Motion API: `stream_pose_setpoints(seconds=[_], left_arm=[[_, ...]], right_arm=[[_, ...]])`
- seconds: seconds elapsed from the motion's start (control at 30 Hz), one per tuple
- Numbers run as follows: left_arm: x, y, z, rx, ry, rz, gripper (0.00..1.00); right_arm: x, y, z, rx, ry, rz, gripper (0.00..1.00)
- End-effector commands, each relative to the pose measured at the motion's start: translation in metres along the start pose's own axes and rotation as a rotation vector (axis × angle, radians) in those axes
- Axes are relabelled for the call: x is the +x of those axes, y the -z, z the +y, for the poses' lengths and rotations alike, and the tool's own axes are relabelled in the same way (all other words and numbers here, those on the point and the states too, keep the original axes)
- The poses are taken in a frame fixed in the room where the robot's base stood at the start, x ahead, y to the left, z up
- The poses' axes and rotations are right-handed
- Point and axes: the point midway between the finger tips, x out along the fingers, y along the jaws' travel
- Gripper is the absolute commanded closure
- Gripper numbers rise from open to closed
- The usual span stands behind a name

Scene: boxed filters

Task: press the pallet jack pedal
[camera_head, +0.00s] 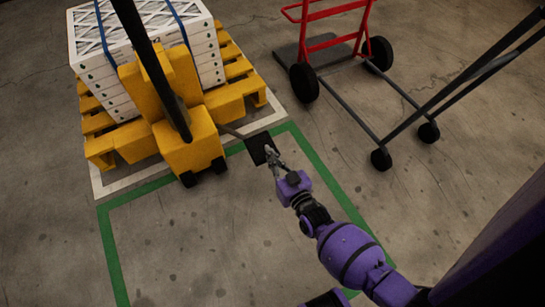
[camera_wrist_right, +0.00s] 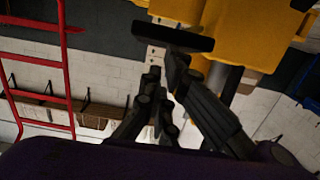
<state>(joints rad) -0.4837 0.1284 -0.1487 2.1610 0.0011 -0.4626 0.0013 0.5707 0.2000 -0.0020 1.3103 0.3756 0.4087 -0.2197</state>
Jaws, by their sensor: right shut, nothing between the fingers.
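The yellow pallet jack (camera_head: 190,148) stands at the upper left in the head view, with its dark handle rising toward me. Its black pedal (camera_head: 259,145) sticks out to the right on a thin rod. The pedal shows as a dark bar in the right wrist view (camera_wrist_right: 172,37). My right gripper (camera_head: 270,154) is shut and empty, with its fingertips at the pedal's near edge in the head view. In the wrist view the fingers (camera_wrist_right: 168,85) reach toward the pedal; I cannot tell whether they touch it. My left gripper is not in view.
White boxed filters (camera_head: 205,50) with blue straps sit on a yellow pallet (camera_head: 240,67) around the jack. A red hand truck (camera_head: 335,40) and a dark wheeled frame (camera_head: 405,97) stand to the right. Green floor tape (camera_head: 325,180) marks clear concrete in front.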

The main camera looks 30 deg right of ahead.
Motion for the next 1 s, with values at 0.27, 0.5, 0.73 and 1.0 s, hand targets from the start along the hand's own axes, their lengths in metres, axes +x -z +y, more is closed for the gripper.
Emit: stream_pose_setpoints(seconds=[0.27, 0.5, 0.73, 1.0], left_arm=[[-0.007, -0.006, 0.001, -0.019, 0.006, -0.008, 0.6], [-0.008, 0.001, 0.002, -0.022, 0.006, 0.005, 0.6], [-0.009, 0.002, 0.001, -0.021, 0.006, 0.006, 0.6], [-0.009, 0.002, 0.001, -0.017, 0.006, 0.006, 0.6]], right_arm=[[-0.066, -0.027, 0.0, 0.001, 0.0, -0.013, 1.0], [-0.089, -0.034, -0.001, 0.0, 0.001, -0.008, 1.0], [-0.092, -0.034, -0.001, 0.001, 0.001, -0.006, 1.0], [-0.091, -0.034, -0.001, 0.001, 0.001, -0.005, 1.0]])
